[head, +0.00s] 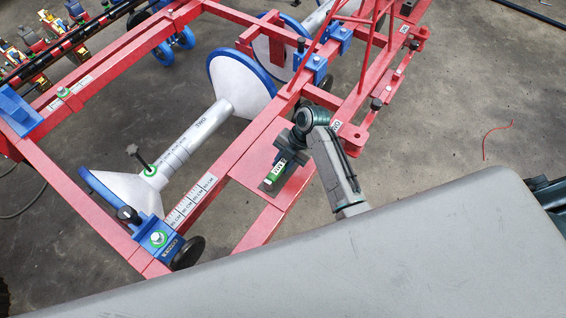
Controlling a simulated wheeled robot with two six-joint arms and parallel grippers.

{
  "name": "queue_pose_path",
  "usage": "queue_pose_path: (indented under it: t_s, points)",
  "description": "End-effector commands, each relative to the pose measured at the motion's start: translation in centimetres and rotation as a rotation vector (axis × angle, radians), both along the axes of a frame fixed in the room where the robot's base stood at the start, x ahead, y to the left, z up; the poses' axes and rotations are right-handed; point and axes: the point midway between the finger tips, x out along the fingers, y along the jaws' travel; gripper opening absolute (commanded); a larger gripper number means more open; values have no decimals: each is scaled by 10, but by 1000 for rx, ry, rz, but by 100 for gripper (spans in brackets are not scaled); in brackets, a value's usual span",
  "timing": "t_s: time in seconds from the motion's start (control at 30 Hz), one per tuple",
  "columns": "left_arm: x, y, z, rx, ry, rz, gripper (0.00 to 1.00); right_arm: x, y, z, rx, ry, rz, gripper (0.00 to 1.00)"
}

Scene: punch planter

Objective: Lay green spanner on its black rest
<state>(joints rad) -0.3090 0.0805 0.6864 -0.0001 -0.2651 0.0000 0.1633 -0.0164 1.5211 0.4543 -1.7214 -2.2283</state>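A small green piece with a white label, seemingly the green spanner (275,174), is at the red plate on the planter frame, in the middle of the head view. A dark patch, seemingly the black rest (264,187), shows at its lower left end. Whether the spanner touches the rest is unclear. My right gripper (285,160) is right at the spanner's upper end, pointing down at the plate. Its fingers are small and partly hidden by its own body, so its grip cannot be made out. My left gripper is not in view.
The red frame (228,160) carries blue clamps and a roller (195,130) with white cones left of my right gripper. Red upright bars (370,45) rise behind it. Grey floor (450,110) is open at right, with a thin red wire (487,140) lying there.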

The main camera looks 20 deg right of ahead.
Motion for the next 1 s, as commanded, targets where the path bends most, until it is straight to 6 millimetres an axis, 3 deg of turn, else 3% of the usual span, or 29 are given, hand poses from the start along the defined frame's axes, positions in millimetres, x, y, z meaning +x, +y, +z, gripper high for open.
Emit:
queue_pose_path:
  t_s: [0.03,0.1,0.5,0.57,0.6,0.73,1.0]
  points:
    - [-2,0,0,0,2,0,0,0,0,0,0,0,0,36]
    - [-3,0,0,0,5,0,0,0,0,0,0,0,0,48]
    - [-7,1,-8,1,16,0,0,0,0,-4,0,0,0,48]
    - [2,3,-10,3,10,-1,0,0,0,-7,0,0,1,48]
    - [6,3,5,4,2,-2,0,0,-3,6,-1,0,0,48]
    - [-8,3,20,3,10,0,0,2,-12,27,-3,0,0,48]
    - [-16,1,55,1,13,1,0,4,-30,63,-1,0,0,48]
